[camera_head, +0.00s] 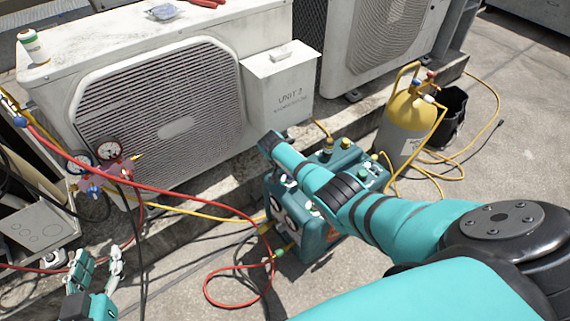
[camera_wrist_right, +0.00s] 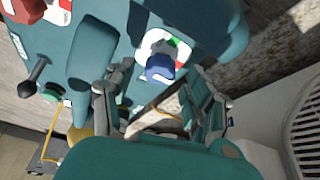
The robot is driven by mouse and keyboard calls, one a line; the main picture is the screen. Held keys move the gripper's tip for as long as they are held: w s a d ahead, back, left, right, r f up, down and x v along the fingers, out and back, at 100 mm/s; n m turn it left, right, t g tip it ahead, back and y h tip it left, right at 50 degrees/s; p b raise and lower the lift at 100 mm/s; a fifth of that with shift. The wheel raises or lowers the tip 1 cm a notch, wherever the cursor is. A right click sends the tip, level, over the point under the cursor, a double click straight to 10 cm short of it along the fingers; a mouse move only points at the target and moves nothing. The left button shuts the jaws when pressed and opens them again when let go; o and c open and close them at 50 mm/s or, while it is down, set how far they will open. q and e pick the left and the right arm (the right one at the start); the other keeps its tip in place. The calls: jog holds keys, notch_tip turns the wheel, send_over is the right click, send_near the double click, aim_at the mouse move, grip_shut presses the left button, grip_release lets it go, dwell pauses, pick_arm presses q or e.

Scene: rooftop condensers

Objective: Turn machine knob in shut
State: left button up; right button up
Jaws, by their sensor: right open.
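The teal machine (camera_head: 290,243) stands on the ground in front of the condensers, partly hidden by my right arm. In the right wrist view its teal panel (camera_wrist_right: 82,20) carries a blue knob (camera_wrist_right: 158,68) on a round white, green and red label (camera_wrist_right: 178,50). My right gripper (camera_wrist_right: 152,76) is open, its fingers on either side of the blue knob; I cannot tell if they touch it. The head view does not show this gripper clearly. My left gripper (camera_head: 97,262) is open and empty at the lower left, away from the machine.
A black lever knob (camera_wrist_right: 38,70) is on the same panel. A gauge manifold (camera_head: 105,170) hangs at the left, with red hoses (camera_head: 180,190) and yellow hoses running to the machine. A yellow-topped cylinder (camera_head: 405,125) stands right of the machine. A white condenser (camera_head: 178,127) is behind.

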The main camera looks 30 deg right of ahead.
jog(key=v, duration=1.1)
